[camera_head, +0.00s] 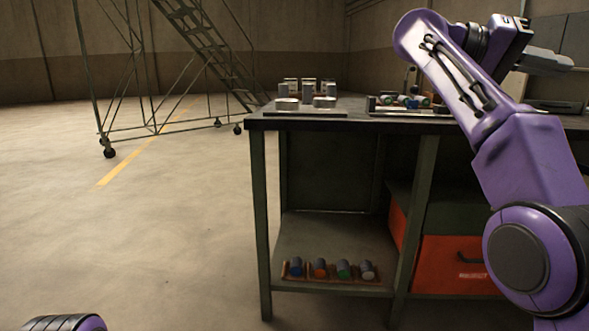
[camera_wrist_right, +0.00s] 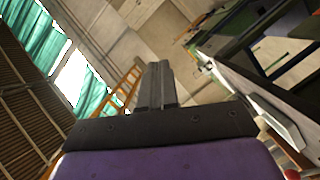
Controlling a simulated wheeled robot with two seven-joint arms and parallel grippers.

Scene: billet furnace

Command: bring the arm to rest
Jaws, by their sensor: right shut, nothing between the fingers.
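My right arm, purple with dark cables, rises at the right of the head view, in front of the workbench (camera_head: 330,122). Its right gripper (camera_head: 566,63) is raised above the bench top and points right. In the right wrist view the gripper's two grey fingers (camera_wrist_right: 157,75) are together, with nothing between them. The gripper touches nothing that I can see. Of my left arm only a small purple and black part shows at the bottom left of the head view, and the left gripper is out of view.
Metal cylinders (camera_head: 309,88) and a rack with coloured-end billets (camera_head: 408,101) stand on the bench top. Several colour-ended billets (camera_head: 343,268) lie on the lower shelf, near a red drawer (camera_head: 460,265). A wheeled stair (camera_head: 215,55) stands behind. The floor at left is clear.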

